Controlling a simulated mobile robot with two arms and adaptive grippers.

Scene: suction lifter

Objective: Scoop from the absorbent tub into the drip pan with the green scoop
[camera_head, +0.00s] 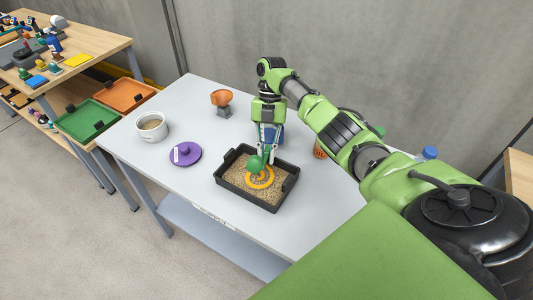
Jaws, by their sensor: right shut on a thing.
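The black drip pan (228,183) sits near the middle of the grey table, its floor covered with tan granules. A yellow ring-shaped thing (262,184) lies in it. My right gripper (268,155) points down over the pan and is shut on the green scoop (255,163), whose head is low over the pan. Fingers and scoop overlap, so I cannot tell whether the scoop touches the granules. The white absorbent tub (152,133) stands open at the left of the table with tan material inside. My left gripper is not in view.
A purple lid (184,154) lies between tub and pan. An orange scoop-like thing (221,98) stands on a grey holder behind. A blue object (277,137) is partly hidden behind my gripper. A side bench (98,50) holds small items, with green and orange trays below.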

